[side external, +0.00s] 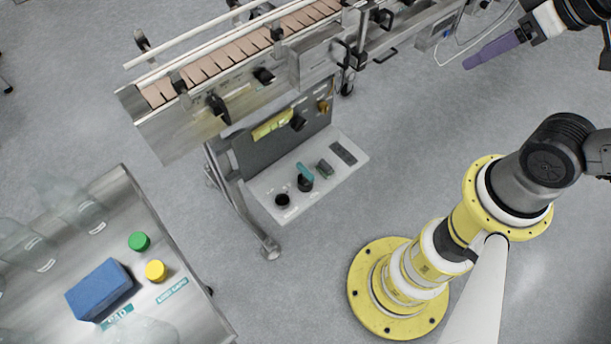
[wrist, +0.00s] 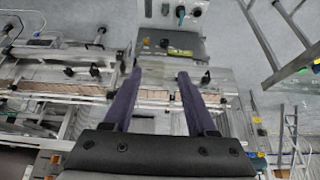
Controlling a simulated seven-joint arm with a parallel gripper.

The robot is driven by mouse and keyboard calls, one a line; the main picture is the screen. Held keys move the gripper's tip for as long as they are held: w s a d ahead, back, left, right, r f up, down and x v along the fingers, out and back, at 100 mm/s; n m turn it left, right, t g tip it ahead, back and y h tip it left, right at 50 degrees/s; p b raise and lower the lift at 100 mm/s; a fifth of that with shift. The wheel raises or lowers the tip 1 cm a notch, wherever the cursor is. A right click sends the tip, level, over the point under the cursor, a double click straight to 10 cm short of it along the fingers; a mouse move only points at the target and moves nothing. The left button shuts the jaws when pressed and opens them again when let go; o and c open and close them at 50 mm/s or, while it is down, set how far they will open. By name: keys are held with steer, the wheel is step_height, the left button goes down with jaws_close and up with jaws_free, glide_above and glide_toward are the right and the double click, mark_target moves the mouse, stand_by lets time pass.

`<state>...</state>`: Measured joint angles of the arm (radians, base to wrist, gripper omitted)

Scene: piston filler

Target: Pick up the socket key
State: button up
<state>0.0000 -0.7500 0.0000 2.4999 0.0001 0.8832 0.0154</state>
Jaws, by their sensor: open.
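A small teal-handled piece (side external: 305,172), which looks like the socket key, stands at a dark round base on the white shelf below the conveyor. It also shows at the top of the wrist view (wrist: 180,12). It is too small to make out in detail. My gripper (wrist: 159,73) is open, with two purple fingers apart and nothing visible between them. In the side view, one purple finger (side external: 495,48) shows at the upper right, well away from the shelf.
The white shelf (side external: 262,188) also bears a black round piece (side external: 282,199) and a dark slotted block (side external: 343,152). The conveyor (side external: 215,62) runs above it. At lower left, a metal table (side external: 185,285) holds a blue block (side external: 100,289), green and yellow caps and clear bottles.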

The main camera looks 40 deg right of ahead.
steer(key=w+a+r+m+t, duration=0.1)
steer(key=w+r, duration=0.2)
steer(key=w, duration=0.6)
steer(key=w+r+t, duration=0.1)
steer(key=w+r, duration=0.2)
steer(key=w, duration=0.5)
steer(key=w+a+f+g, duration=0.1)
steer(key=w+a+f, duration=0.2)
steer(key=w+f, duration=0.55)
steer(key=w+a+f+g, duration=0.1)
steer(key=w+a+f, duration=0.1)
steer(key=w+f, duration=0.6)
steer(key=n+g, duration=0.1)
steer(key=g, duration=0.5)
glide_above(305, 170)
step_height(305, 170, down, 37)
steer(key=f, duration=0.7)
steer(key=shift+s+d+f, duration=0.15)
steer(key=shift+s+f, duration=0.05)
steer(key=shift+f, duration=0.05)
steer(key=shift+w+f, duration=0.15)
steer(key=shift+f, duration=2.8)
